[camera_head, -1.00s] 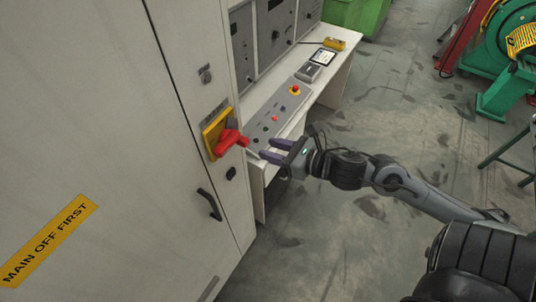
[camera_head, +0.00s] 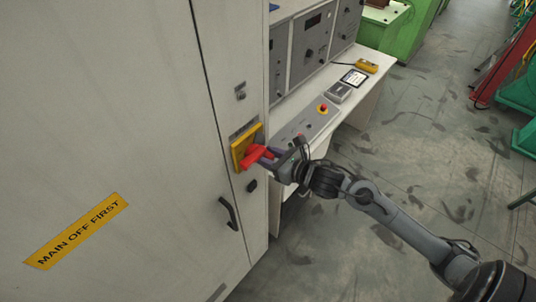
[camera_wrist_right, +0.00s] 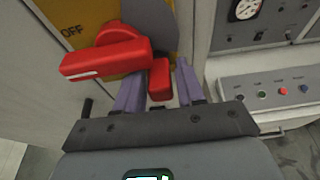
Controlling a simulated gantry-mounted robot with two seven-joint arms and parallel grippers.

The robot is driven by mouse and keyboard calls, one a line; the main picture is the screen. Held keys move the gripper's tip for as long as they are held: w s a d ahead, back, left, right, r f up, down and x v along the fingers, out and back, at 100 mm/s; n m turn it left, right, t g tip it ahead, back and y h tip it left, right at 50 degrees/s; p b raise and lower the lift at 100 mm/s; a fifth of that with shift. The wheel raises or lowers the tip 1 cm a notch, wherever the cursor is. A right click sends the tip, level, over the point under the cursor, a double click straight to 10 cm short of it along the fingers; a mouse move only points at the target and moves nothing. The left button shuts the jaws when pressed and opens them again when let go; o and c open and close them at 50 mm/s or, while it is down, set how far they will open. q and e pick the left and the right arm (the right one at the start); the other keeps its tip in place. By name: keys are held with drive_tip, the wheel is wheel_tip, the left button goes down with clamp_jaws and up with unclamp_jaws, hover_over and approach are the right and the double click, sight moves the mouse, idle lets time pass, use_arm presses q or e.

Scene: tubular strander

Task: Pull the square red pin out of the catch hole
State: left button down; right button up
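The square red pin (camera_wrist_right: 160,78) shows in the right wrist view as a short block beside the larger red switch handle (camera_wrist_right: 105,58). The handle sits on a yellow plate (camera_head: 237,151) on the grey cabinet, where the head view also shows it (camera_head: 254,158). My right gripper (camera_head: 274,157) reaches the switch from the right. In the right wrist view its two purple fingers stand on either side of the pin, with a narrow gap at the right finger. The gripper is open. The catch hole is hidden. My left gripper is out of view.
A black door handle (camera_head: 229,213) and a small black knob (camera_head: 252,186) are below the switch. The control desk (camera_head: 312,127) with buttons stands right of the cabinet.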

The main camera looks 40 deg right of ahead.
drive_tip(key=shift+w+f, duration=0.1)
drive_tip(key=shift+w, duration=0.05)
clamp_jaws()
drive_tip(key=shift+s+d+b, duration=0.2)
drive_tip(key=shift+s+b, duration=0.05)
drive_tip(key=shift+s, duration=1.05)
drive_tip(key=shift+s+d+b, duration=0.15)
drive_tip(key=shift+s+b, duration=0.1)
drive_tip(key=shift+s, duration=1)
